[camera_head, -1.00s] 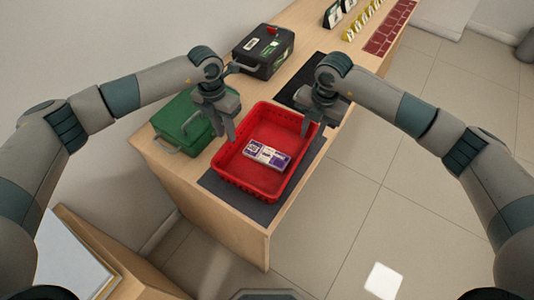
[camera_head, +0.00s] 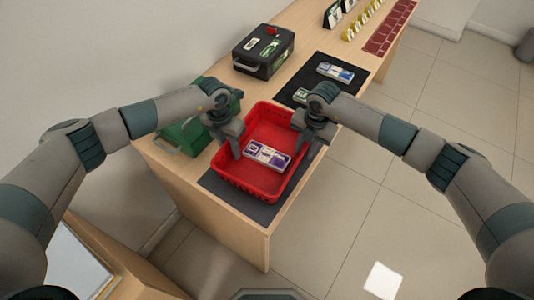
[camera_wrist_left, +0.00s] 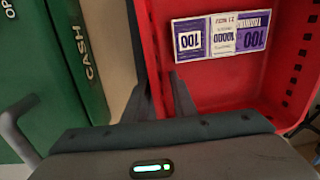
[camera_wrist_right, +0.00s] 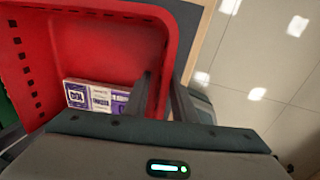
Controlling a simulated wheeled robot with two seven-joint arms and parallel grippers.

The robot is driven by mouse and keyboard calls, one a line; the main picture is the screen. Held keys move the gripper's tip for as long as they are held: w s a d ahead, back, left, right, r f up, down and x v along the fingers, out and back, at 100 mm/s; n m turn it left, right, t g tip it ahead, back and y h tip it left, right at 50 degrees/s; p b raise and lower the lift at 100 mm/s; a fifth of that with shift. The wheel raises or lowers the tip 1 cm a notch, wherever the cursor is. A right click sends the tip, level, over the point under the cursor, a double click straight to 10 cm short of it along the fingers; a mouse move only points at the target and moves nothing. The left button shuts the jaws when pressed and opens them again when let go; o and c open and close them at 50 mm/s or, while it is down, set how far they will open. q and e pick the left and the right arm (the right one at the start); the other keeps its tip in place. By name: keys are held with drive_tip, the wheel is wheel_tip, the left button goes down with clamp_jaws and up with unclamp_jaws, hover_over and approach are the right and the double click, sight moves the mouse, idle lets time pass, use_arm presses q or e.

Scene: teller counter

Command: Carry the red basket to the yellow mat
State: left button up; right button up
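The red basket (camera_head: 225,172) stands on a dark mat at the near end of the counter. A purple and white banknote bundle (camera_head: 267,155) lies inside it and also shows in the left wrist view (camera_wrist_left: 222,35). My left gripper (camera_head: 236,150) is at the basket's left wall, its fingers around the rim (camera_wrist_left: 162,88). My right gripper (camera_head: 306,150) is at the right wall, its fingers likewise on both sides of the rim (camera_wrist_right: 160,92). I cannot tell whether either gripper presses on the wall. No yellow mat is clearly seen.
A green cash box (camera_head: 187,136) is close beside the basket, behind my left gripper. A black case (camera_head: 263,58) stands farther back. A dark mat (camera_head: 322,97) holds more note bundles (camera_head: 336,72). Small yellow items (camera_head: 350,34) and a dark red mat (camera_head: 388,32) lie at the far end.

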use_arm(q)
clamp_jaws()
use_arm(e)
clamp_jaws()
use_arm(q)
drive_tip(key=shift+r, duration=0.2)
use_arm(e)
drive_tip(key=shift+r, duration=0.25)
